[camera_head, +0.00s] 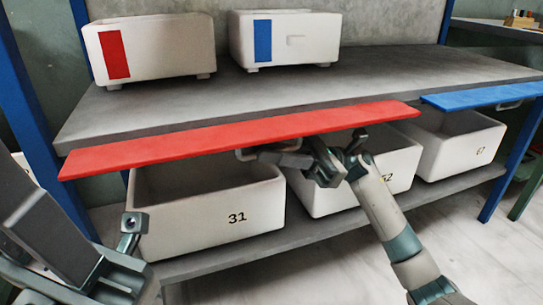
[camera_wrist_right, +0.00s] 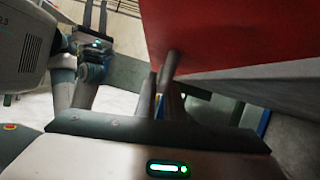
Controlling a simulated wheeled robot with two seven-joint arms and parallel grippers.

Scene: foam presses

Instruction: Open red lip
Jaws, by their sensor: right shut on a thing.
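The red lip (camera_head: 230,136) is a long red board along the front edge of the upper grey shelf. A pale handle (camera_head: 245,155) sits under its lower edge, near the middle. My right gripper (camera_head: 262,153) is shut on this handle and partly hides it. In the right wrist view the fingers (camera_wrist_right: 160,82) reach up close against the red lip (camera_wrist_right: 230,35). My left gripper (camera_head: 128,240) is at the lower left, away from the lip. In the right wrist view it (camera_wrist_right: 96,14) shows two fingers apart with nothing between them.
A blue lip (camera_head: 480,96) is to the right. Bins marked 31 (camera_head: 210,225), 52 (camera_head: 400,160) and 67 (camera_head: 455,150) stand below. White boxes with a red patch (camera_head: 165,48) and a blue patch (camera_head: 310,40) stand on the upper shelf (camera_head: 230,100).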

